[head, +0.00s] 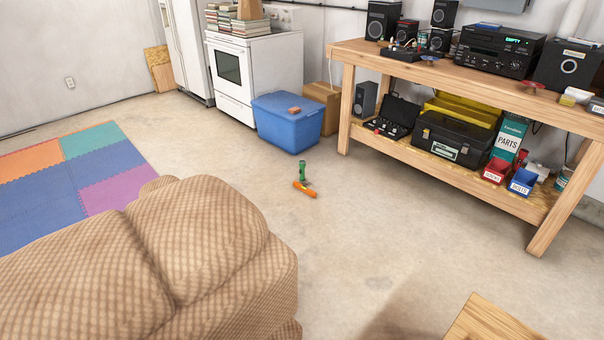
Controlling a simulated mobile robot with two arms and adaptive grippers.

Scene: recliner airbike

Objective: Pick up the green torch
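A small green torch (302,171) is on the concrete floor near the middle of the head view. It appears to stand upright. An orange object (304,189) lies on the floor just in front of it; I cannot tell whether the two touch. Neither of my grippers is in view.
A tan recliner (200,245) fills the lower left. A blue bin (288,122) stands behind the torch, by a white stove (255,75). A wooden workbench (375,143) stands at right, and a wooden surface (490,322) is at lower right. Bare floor surrounds the torch.

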